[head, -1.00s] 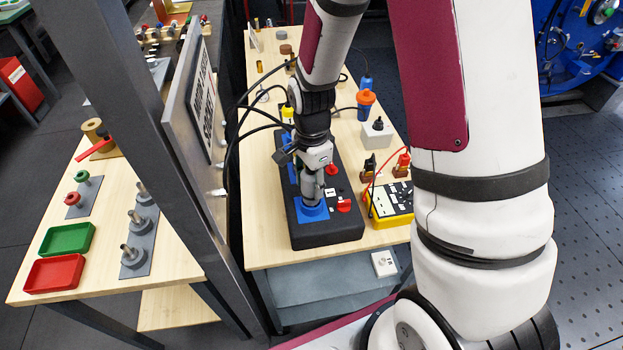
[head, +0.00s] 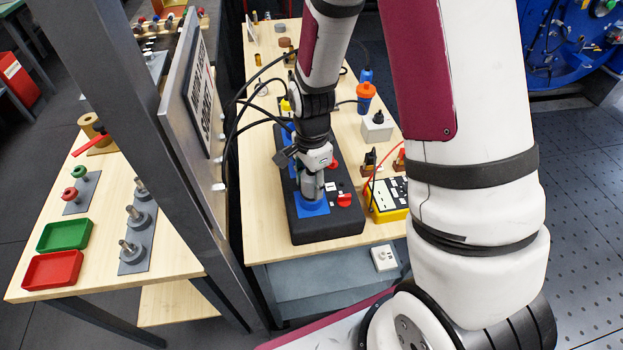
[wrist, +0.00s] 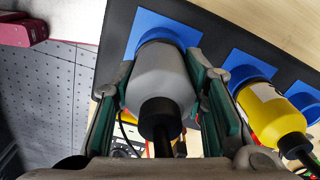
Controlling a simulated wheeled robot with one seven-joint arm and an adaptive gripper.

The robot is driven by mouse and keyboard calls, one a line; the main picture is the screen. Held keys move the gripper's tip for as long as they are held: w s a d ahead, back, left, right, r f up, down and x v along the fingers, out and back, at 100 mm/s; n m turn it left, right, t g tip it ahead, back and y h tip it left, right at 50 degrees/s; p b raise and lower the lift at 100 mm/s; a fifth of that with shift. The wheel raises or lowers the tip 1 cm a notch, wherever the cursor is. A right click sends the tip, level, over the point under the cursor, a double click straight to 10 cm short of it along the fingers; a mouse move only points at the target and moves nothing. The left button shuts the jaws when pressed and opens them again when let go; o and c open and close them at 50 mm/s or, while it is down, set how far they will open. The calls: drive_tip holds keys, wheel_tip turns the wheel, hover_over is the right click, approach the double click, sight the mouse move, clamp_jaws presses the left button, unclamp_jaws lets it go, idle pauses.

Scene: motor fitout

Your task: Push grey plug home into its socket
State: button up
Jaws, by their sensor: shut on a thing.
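The grey plug (wrist: 160,80) is between the green-padded fingers of my gripper (wrist: 165,95), which are closed on its sides. Its black cable end points toward the wrist camera. The plug's far end meets a round blue socket on a square blue plate (wrist: 181,30); how deep it sits is hidden by the plug body. In the head view my gripper (head: 312,190) points down at the nearest blue plate (head: 312,208) on the black socket box (head: 345,223). The plug is mostly hidden there by the gripper.
A yellow plug (wrist: 270,113) sits at the neighbouring blue socket, close beside my right finger. A red knob (head: 344,200) and a yellow meter (head: 388,198) stand right of the gripper. Black cables hang left of the arm. A grey post and sign panel (head: 205,115) stand left.

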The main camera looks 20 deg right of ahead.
drive_tip(key=shift+f, duration=0.5)
drive_tip(key=o, duration=1.3)
wheel_tip(320, 180, up, 12)
drive_tip(key=shift+r, duration=0.1)
drive_tip(key=s+r+n+t, duration=0.2)
drive_tip(key=s+r+n, duration=0.3)
drive_tip(key=r, duration=0.1)
drive_tip(key=s+r+n+t+b, duration=0.1)
drive_tip(key=s+r+n, duration=0.3)
drive_tip(key=r+n, duration=0.1)
drive_tip(key=s+r+n+t+b, duration=0.1)
drive_tip(key=s+r+n+t, duration=0.1)
drive_tip(key=s+r+n, duration=0.3)
drive_tip(key=shift+s+r+n+t, duration=0.15)
drive_tip(key=shift+s+r+n, duration=0.1)
drive_tip(key=shift+r, duration=0.25)
drive_tip(key=shift+s+r+n+t, duration=0.15)
drive_tip(key=shift+r+n, duration=0.1)
drive_tip(key=shift+r, duration=0.2)
